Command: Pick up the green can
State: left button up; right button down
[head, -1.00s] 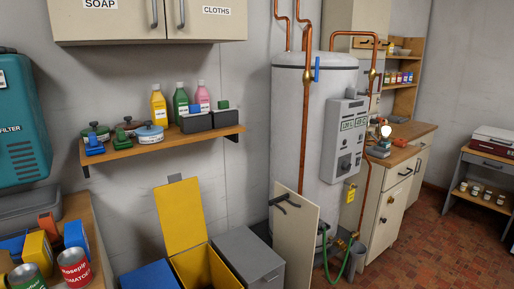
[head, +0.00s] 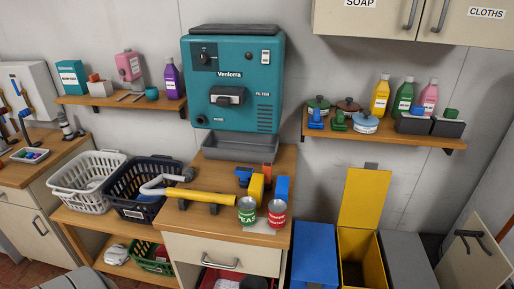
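A green can (head: 247,211) labelled "PEAS" stands upright near the front edge of the wooden counter (head: 225,234), below the teal filter machine. A red tomato can (head: 277,213) stands just to its right, with a small gap or near contact. Yellow and blue boxes stand close behind the two cans. Neither of my grippers shows in the head view.
A yellow pipe on supports (head: 200,195) lies left of the green can. A yellow box (head: 256,188) and a blue box (head: 282,189) stand behind it. Open bins (head: 362,245) are right of the counter; laundry baskets (head: 88,172) are left.

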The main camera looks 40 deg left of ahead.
aim_at(246, 205)
jog(key=u, duration=1.3)
